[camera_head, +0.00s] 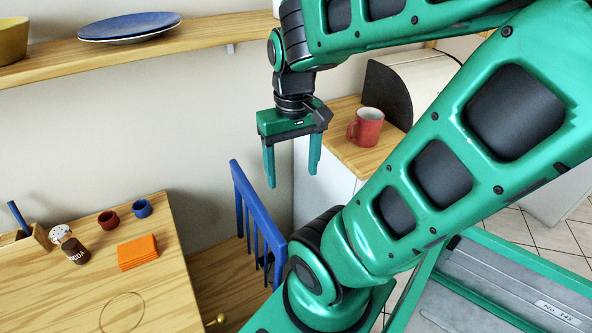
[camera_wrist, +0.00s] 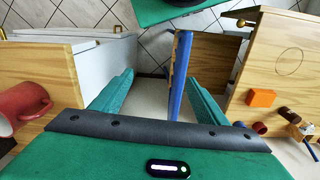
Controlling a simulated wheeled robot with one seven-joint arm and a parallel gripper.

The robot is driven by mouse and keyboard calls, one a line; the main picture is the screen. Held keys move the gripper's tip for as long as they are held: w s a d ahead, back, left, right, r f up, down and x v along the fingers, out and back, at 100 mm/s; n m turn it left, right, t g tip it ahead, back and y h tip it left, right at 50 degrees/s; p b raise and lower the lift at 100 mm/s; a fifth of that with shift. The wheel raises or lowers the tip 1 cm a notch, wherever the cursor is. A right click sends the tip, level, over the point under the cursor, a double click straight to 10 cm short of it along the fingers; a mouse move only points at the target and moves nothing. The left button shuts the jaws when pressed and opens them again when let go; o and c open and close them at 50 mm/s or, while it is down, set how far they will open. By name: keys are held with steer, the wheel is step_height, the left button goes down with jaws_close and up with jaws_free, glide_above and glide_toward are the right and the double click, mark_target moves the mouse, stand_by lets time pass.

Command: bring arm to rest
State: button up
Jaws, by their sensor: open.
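My gripper (camera_head: 292,165) hangs pointing down in the head view, its two green fingers spread apart with nothing between them. It is in the air, above and behind the blue chair back and to the left of the red mug. In the wrist view my gripper (camera_wrist: 160,95) shows both fingers wide apart. Between them lie the floor and the blue chair back far below. My arm is folded, with its upper links reaching across the right half of the head view.
A red mug (camera_head: 366,127) stands on a wooden counter (camera_head: 349,151) close right of my gripper. A blue chair (camera_head: 252,210) stands below. A shelf (camera_head: 200,32) with a blue plate (camera_head: 130,26) is at upper left.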

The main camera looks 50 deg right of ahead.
steer(key=shift+s+r+m, duration=0.1)
steer(key=shift+s+m, duration=0.5)
steer(key=shift+s, duration=0.45)
steer(key=shift+w+f, duration=0.25)
steer(key=shift+w, duration=0.35)
